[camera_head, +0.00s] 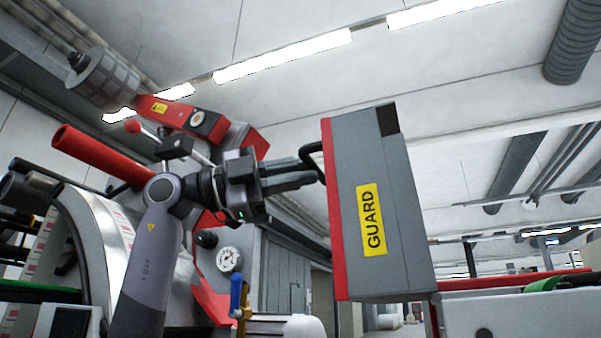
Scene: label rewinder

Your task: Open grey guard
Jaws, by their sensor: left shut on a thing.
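The grey guard (405,215) is a large box-shaped cover with a red edge and a yellow GUARD label, right of the middle. It stands raised above the white machine body at the lower right. A black curved handle (311,150) sits on its left, red-edged side. My left gripper (312,172) comes in from the left and is shut on this handle. The fingers partly hide the handle, so their exact contact is hard to see. My right gripper is not in view.
The label rewinder fills the left, with a red roller (100,155), a large round drum (105,235) and a pressure gauge (229,259). A blue-handled valve (237,295) is below my gripper. Open room shows between the machine and the guard.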

